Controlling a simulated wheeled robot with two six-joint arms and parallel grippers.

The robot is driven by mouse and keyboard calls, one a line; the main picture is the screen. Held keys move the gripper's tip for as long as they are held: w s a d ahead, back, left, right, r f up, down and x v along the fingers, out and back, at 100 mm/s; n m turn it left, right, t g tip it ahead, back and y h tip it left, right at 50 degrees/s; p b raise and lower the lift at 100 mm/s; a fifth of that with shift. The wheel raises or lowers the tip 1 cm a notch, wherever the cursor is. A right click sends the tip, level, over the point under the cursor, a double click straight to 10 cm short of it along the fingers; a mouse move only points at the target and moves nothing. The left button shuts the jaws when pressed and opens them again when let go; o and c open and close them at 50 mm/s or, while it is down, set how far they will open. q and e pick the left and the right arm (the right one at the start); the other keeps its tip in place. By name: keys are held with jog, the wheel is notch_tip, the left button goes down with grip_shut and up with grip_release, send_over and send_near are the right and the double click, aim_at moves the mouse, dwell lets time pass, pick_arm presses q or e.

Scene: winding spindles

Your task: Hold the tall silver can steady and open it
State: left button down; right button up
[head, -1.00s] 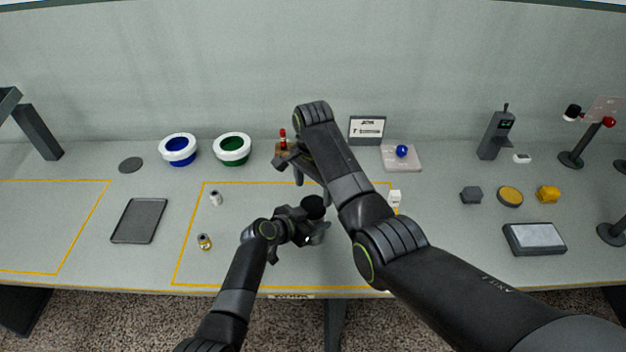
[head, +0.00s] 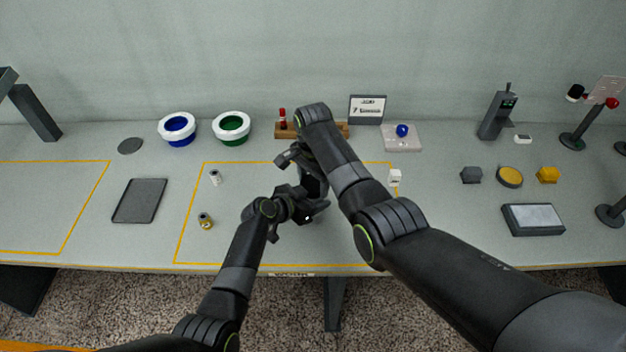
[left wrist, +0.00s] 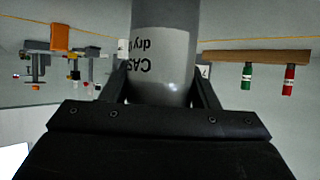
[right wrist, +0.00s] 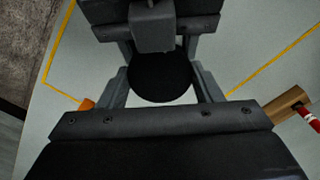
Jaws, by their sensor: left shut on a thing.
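The tall silver can (left wrist: 162,70), with a pale label that reads upside down, stands between the fingers of my left gripper (left wrist: 160,92) in the left wrist view. My left gripper is shut on it. Its round black lid (right wrist: 160,80) shows from above in the right wrist view, between the fingers of my right gripper (right wrist: 162,70). The right fingers stand around the lid and look open; firm contact is not visible. In the head view my right gripper (head: 302,172) is directly above my left gripper (head: 300,207), and both hide most of the can.
A small silver can (head: 215,178) and a small gold-topped can (head: 206,221) stand left of the grippers. A wooden rack (head: 340,131) with red items is behind. A dark tray (head: 140,201) and the blue (head: 177,127) and green (head: 231,127) bowls lie further left.

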jog(key=shift+c, duration=1.2)
jog(key=n, duration=0.6)
jog(key=shift+n, duration=0.4)
jog(key=o, duration=1.1)
jog(key=shift+r, duration=0.1)
